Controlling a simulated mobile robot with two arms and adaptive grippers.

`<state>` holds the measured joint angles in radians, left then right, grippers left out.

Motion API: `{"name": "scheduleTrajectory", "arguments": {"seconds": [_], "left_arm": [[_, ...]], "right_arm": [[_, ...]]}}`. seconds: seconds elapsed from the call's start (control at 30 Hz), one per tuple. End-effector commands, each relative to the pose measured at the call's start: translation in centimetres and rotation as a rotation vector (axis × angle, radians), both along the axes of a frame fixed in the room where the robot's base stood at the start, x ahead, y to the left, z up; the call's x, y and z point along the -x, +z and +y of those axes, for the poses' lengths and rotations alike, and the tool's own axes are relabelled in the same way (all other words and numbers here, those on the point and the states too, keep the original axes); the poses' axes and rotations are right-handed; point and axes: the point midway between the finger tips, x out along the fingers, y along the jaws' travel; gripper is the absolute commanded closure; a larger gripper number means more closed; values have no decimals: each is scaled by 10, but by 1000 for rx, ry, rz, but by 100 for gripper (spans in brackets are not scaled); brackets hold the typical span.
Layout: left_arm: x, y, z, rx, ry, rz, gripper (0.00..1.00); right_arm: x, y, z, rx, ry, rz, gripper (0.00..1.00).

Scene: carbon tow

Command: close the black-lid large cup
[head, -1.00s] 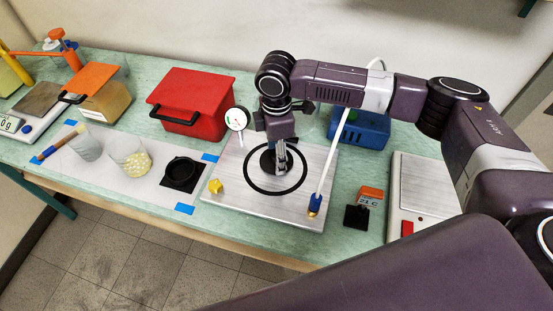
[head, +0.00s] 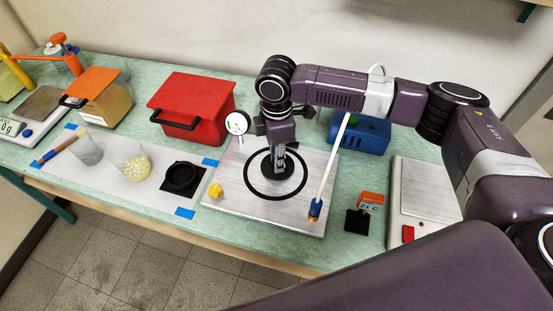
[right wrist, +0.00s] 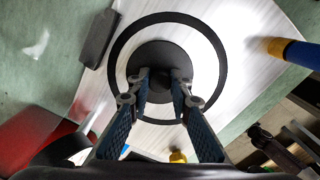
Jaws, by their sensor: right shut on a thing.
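The black lid (head: 291,177) is a round black disc with a small knob, inside the black ring drawn on the metal plate; it also shows in the right wrist view (right wrist: 160,52). My right gripper (head: 280,167) points down and is shut on the knob. The fingertips (right wrist: 161,82) stand on both sides of it. I cannot tell whether the lid touches the plate. A clear cup with pale yellow pellets (head: 136,168) and a greyish cup (head: 88,151) stand open on the white mat. I cannot tell which is the large cup. My left gripper is out of view.
A black round dish (head: 181,176) sits on a black square at the mat's right. The metal plate (head: 225,190) bears a dial gauge (head: 237,123), a yellow piece (head: 215,191) and a slanted white rod (head: 328,170). A red box (head: 197,105) stands behind.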

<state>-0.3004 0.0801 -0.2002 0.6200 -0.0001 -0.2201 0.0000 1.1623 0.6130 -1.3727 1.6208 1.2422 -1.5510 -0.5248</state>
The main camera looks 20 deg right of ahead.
Motion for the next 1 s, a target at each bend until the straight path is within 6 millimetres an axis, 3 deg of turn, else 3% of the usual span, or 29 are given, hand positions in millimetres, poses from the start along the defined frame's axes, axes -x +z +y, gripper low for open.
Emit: {"name": "scheduleTrajectory", "arguments": {"seconds": [0.27, 0.5, 0.7, 1.0], "left_arm": [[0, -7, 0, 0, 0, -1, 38], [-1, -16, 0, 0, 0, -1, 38], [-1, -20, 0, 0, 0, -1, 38], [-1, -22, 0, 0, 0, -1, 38]], "right_arm": [[-3, 46, 1, -3, 0, -10, 90], [-4, 117, 2, -5, 1, -13, 90], [-4, 165, 1, -4, -1, -10, 91], [-3, 196, 1, -4, -2, -7, 91]]}}
